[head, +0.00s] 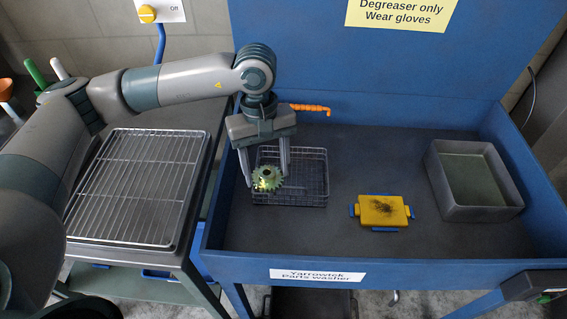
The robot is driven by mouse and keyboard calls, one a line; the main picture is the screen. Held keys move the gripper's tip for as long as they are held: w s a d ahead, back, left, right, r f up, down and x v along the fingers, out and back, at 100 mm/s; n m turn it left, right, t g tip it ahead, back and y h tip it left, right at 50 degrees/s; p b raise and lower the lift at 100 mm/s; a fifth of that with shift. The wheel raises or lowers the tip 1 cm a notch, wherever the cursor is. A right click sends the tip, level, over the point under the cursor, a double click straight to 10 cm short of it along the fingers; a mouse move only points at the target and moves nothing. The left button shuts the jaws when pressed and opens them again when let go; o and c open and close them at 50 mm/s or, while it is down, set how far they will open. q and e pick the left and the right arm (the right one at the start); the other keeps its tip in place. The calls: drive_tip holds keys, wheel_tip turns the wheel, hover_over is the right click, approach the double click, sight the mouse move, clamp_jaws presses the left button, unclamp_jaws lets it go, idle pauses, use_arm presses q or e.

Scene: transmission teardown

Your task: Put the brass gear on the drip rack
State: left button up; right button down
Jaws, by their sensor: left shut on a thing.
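The brass gear (268,178) is a small toothed disc, greenish with a bright yellow patch, in the blue parts washer. My left gripper (264,177) points down with a finger on each side of the gear and is shut on it. The gear shows over the wire basket (315,187); I cannot tell whether it still touches the basket. The drip rack (138,190) is a wire grid on a tray at the left, and its top is bare.
The blue washer wall (209,215) stands between basket and rack. A yellow block with a dark smudge (383,209) and a grey tub of liquid (474,178) sit to the right. An orange nozzle (311,108) sticks out behind my gripper. The washer floor is otherwise clear.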

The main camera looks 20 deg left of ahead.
use_arm(q)
drive_tip(key=s+a+r+m, duration=0.1)
drive_tip(key=s+a+m, duration=0.3)
drive_tip(key=m, duration=0.3)
drive_tip(key=shift+s+a+r+y, duration=0.15)
drive_tip(key=shift+s+a+y, duration=0.1)
drive_tip(key=shift+a+y, duration=0.15)
drive_tip(key=shift+r, duration=0.15)
